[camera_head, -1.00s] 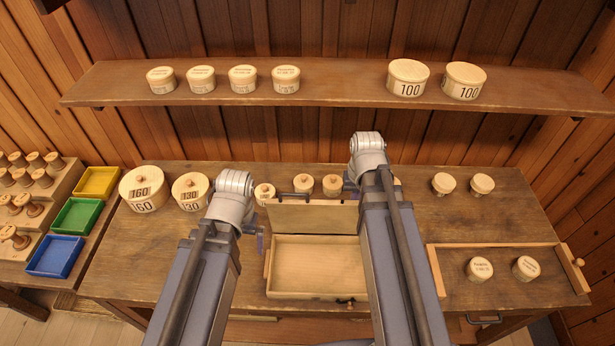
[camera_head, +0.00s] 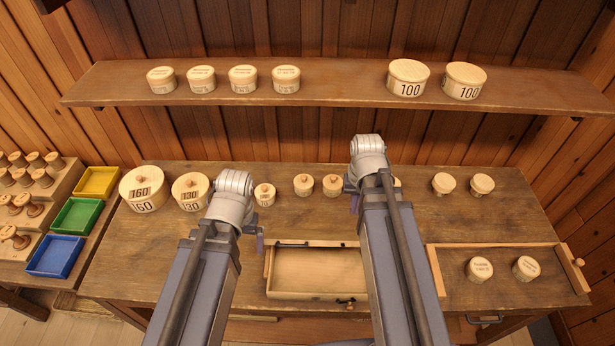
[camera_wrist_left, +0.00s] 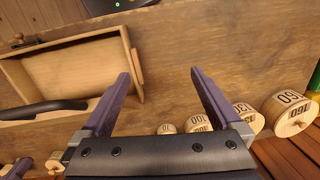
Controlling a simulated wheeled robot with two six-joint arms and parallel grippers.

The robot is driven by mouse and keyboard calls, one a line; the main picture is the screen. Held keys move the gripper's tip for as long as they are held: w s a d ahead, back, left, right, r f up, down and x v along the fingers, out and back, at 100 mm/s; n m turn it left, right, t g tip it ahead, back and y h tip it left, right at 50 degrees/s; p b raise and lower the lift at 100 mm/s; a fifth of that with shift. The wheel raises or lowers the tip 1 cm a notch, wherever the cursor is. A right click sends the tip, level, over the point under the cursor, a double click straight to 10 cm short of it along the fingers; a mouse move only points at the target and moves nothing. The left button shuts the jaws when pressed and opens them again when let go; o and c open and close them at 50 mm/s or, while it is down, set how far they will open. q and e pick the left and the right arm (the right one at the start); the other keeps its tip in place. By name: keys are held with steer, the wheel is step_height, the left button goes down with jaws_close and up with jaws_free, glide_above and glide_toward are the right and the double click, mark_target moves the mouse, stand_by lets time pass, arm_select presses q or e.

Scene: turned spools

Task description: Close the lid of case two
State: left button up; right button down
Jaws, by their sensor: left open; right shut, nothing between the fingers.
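The open wooden case (camera_head: 315,297) stands at the middle front of the table. Its pale interior also shows in the left wrist view (camera_wrist_left: 75,72). Its lid is seen almost edge-on along the back rim, with a dark handle (camera_head: 292,244); its exact angle is hard to tell. The handle looms dark in the left wrist view (camera_wrist_left: 45,108). My left gripper (camera_wrist_left: 160,75) is open and empty, beside the case's left end in the head view. My right gripper (camera_head: 354,202) is shut and empty, mostly hidden behind its own arm, behind the case's right part.
Several lidded round boxes line the table's back, including one marked 160 (camera_head: 143,190). A wooden tray (camera_head: 435,270) with two round boxes lies at right. Yellow, green and blue trays (camera_head: 55,257) stand at left. A shelf (camera_head: 340,88) with more boxes runs above.

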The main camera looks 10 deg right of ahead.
step_height(320, 180, up, 8)
steer(key=p, duration=0.8)
stand_by(0.5)
